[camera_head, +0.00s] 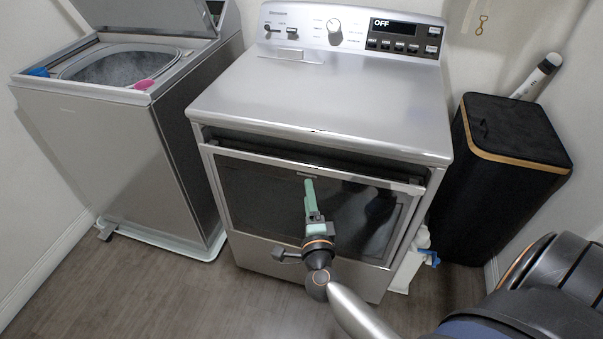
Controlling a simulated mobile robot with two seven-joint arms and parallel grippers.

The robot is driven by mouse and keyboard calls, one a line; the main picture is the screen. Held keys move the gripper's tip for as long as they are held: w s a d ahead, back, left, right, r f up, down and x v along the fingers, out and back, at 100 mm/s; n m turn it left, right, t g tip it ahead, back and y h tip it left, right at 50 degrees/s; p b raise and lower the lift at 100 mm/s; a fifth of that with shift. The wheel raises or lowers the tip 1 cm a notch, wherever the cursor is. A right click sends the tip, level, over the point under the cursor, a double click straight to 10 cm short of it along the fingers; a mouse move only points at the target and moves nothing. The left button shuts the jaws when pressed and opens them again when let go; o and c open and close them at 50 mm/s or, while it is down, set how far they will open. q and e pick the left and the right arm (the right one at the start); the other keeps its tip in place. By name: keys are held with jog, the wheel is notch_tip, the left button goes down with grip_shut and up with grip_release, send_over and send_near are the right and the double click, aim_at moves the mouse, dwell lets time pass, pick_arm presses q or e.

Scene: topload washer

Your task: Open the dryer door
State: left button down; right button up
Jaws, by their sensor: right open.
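The silver dryer (320,105) stands in the middle, its panel display (394,26) reading OFF. Its front door (260,195), with a dark window and silver frame, is slightly open at the top; a dark gap shows between its top edge and the dryer body. My right gripper (309,185) has green fingers and is in front of the door, its tips close to the middle of the door's top edge. It is open, and I see nothing between the fingers. I cannot tell whether it touches the door. My left gripper is out of view.
A topload washer (110,130) with its lid (150,15) raised stands on the left. A black hamper (500,170) with a wooden rim is on the right, and a white bottle (408,265) stands beside the dryer. The wooden floor (180,290) in front is clear.

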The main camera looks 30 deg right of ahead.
aim_at(304, 169)
jog(key=x, duration=0.8)
grip_shut()
dwell(0.4)
dwell(0.9)
